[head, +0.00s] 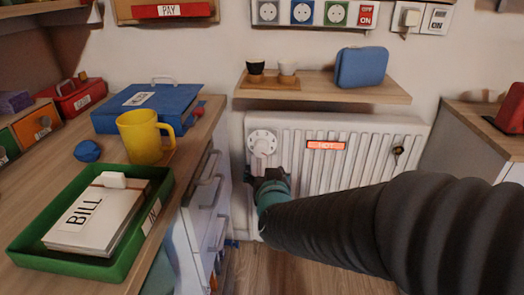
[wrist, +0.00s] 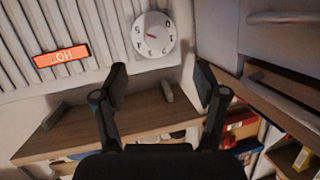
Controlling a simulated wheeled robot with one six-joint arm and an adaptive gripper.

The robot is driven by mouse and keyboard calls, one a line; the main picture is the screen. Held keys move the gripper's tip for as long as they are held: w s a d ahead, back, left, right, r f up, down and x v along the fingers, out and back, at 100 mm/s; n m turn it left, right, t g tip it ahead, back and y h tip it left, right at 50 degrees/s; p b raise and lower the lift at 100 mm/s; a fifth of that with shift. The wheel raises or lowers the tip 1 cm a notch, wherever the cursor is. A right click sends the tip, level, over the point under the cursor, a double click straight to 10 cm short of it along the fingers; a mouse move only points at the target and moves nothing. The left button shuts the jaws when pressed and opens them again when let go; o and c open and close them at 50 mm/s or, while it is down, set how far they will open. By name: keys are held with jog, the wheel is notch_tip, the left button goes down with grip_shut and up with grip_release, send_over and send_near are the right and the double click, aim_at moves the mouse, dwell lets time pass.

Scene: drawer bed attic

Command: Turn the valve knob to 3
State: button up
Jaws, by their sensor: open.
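The valve knob (head: 262,142) is a round white dial at the upper left of the white radiator (head: 360,160). In the wrist view the dial (wrist: 153,34) appears upside down at the top, with dark marks around its rim and a small reddish mark near its middle. Its exact setting is too small to read surely. My gripper (head: 268,178) is just below and in front of the dial in the head view, partly hidden by my arm. In the wrist view my gripper (wrist: 161,78) has its two fingers spread wide, with nothing between them and the dial beyond, apart from them.
An orange HOT sign (head: 326,145) is on the radiator. A wooden shelf (head: 320,91) with two small cups and a blue case hangs above. A desk with white drawers (head: 203,195) stands close on the left, holding a green tray (head: 20,250) and a yellow mug (head: 142,137).

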aim_at(260, 153)
jog(key=w+f+t+h, duration=0.1)
jog(key=w, duration=0.3)
jog(key=w+a+t+h, duration=0.1)
jog(key=w, duration=0.4)
jog(key=w+f+t+h+b, duration=0.1)
jog(key=w, duration=0.4)
jog(key=shift+w+a+f+m, duration=0.25)
jog(key=shift+a+f+m, duration=0.1)
jog(key=shift+m, duration=0.05)
jog(key=c, duration=1.1)
jog(key=shift+c, duration=0.2)
